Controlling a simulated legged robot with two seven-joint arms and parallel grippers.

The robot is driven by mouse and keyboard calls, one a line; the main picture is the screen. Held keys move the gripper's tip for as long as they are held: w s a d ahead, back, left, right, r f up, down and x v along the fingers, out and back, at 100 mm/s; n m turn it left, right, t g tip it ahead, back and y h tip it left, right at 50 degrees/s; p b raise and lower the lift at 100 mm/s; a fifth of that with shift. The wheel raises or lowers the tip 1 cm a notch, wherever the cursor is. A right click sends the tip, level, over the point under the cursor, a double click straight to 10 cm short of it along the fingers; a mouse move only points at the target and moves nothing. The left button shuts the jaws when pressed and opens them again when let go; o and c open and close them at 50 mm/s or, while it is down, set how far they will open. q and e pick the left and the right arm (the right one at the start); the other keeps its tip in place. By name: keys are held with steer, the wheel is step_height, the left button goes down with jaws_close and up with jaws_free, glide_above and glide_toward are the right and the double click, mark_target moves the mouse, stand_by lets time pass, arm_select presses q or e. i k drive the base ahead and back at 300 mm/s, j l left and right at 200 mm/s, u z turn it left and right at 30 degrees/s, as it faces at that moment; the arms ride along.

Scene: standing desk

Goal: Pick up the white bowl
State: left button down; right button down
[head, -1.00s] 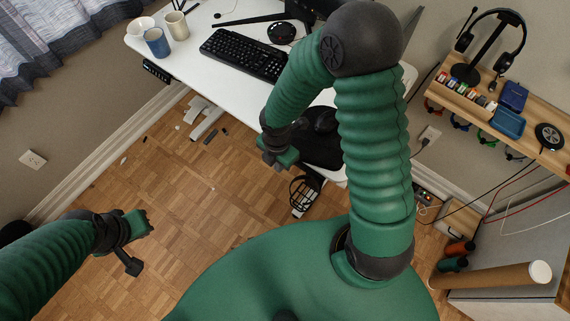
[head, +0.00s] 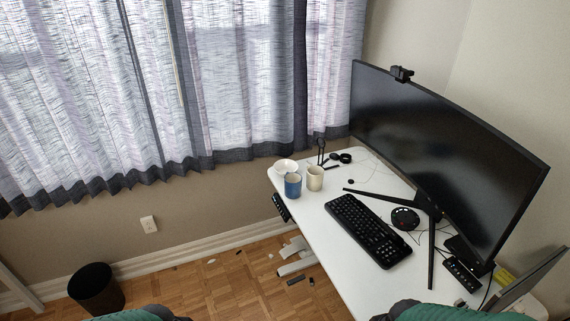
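The white bowl (head: 286,165) sits at the far left corner of the white desk (head: 345,272). A blue mug (head: 293,186) stands just in front of it and partly overlaps its lower edge in the head view. A cream mug (head: 315,179) stands to the right of the blue mug. Only small green and dark pieces of my arms show at the bottom edge. Neither gripper's fingers can be made out, and both are far from the bowl.
A black keyboard (head: 368,230) lies on the desk, with a large curved monitor (head: 440,150) on the right. Curtains (head: 180,85) hang behind. A black bin (head: 96,287) stands on the floor at left. The floor (head: 225,292) left of the desk is mostly clear.

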mark_target(281, 166)
steer(key=i+j, duration=0.15)
steer(key=i, duration=0.4)
steer(key=i+j, duration=0.2)
steer(key=i, duration=0.4)
steer(key=i+j, duration=0.15)
steer(key=i, duration=0.4)
steer(key=i+j+u, duration=0.1)
steer(key=i, duration=0.45)
